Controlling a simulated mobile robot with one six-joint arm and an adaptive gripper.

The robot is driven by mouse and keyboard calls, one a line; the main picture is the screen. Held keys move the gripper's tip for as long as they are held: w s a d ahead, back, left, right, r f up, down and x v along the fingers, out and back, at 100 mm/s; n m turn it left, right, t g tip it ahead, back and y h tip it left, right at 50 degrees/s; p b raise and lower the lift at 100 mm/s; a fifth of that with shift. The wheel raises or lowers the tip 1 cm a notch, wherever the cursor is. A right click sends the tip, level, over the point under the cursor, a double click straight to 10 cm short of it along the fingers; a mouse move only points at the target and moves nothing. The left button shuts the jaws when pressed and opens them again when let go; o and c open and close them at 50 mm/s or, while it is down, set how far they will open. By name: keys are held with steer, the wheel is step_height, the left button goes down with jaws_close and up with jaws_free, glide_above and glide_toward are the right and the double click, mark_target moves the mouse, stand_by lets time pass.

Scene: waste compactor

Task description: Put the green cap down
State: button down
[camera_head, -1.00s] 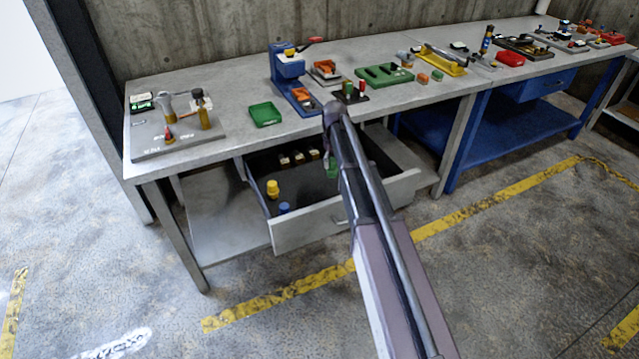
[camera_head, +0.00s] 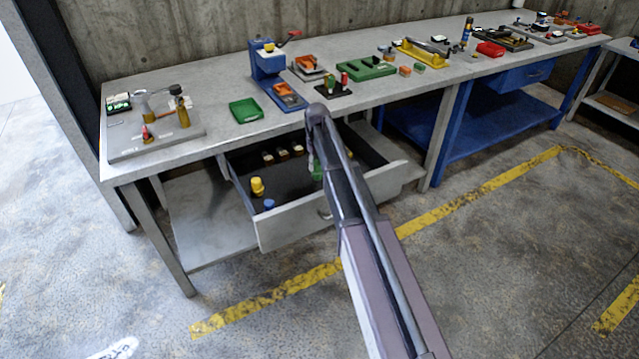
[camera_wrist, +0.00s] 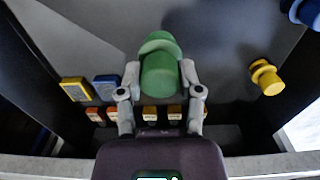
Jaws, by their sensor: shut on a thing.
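The green cap (camera_wrist: 160,72) is between the two fingers of my gripper (camera_wrist: 160,82) in the wrist view, and the gripper is shut on it. The cap is over the dark floor of the open drawer (camera_head: 283,229); I cannot tell whether it touches that floor. In the head view a bit of the green cap (camera_head: 317,171) shows beside my arm, which hides most of the gripper.
A yellow cap (camera_wrist: 267,77) and a blue cap (camera_wrist: 304,12) stand in the drawer to one side. Several small boxes (camera_wrist: 150,113) line the drawer near the gripper. The middle of the drawer floor is bare. The workbench top (camera_head: 215,95) overhangs the drawer.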

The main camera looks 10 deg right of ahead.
mark_target(317, 178)
steer(key=shift+f+b, duration=1.1)
steer(key=shift+f, duration=0.35)
steer(key=shift+f, duration=0.1)
steer(key=shift+f+b, duration=1.8)
steer(key=shift+b, duration=0.05)
steer(key=shift+f, duration=0.15)
steer(key=shift+c, duration=1.3)
jaws_free()
steer(key=shift+r, duration=0.3)
step_height(317, 178, up, 12)
steer(key=p, duration=1.2)
steer(key=shift+f, duration=0.1)
